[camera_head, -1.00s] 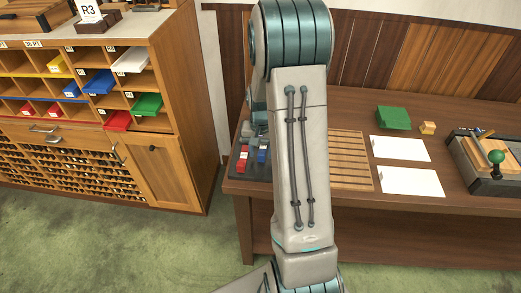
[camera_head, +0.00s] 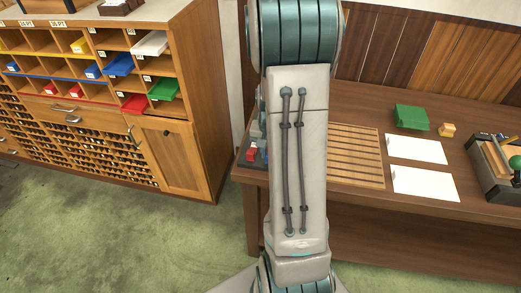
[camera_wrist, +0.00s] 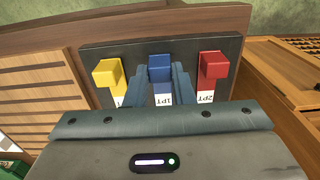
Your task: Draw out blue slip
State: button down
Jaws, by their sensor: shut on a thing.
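In the wrist view a blue slip (camera_wrist: 159,66) with a raised block end and a white tag reading 1PT lies on a dark tray (camera_wrist: 127,50). My gripper (camera_wrist: 160,80) is shut on the blue slip, one finger at each side of it. A yellow slip (camera_wrist: 108,74) lies to its left and a red slip (camera_wrist: 212,68), tagged 2PT, to its right, both apart from the fingers. In the head view the red slip (camera_head: 252,154) shows beside my arm, which hides my gripper and most of the tray.
The wooden table (camera_head: 360,99) also holds a slatted board (camera_head: 356,155), two white cards (camera_head: 417,148), a green block (camera_head: 411,117) and a tool with a green knob at the right. A pigeonhole cabinet (camera_head: 180,160) stands at the left, with green floor between.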

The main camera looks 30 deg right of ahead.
jog(key=shift+s+a, duration=0.15)
jog(key=shift+a, duration=0.05)
jog(key=c, duration=1.2)
grip_release()
jog(key=shift+a, duration=0.1)
jog(key=shift+c, duration=0.2)
jog(key=shift+r, duration=0.25)
notch_tip(320, 180, up, 13)
jog(key=shift+r, duration=0.15)
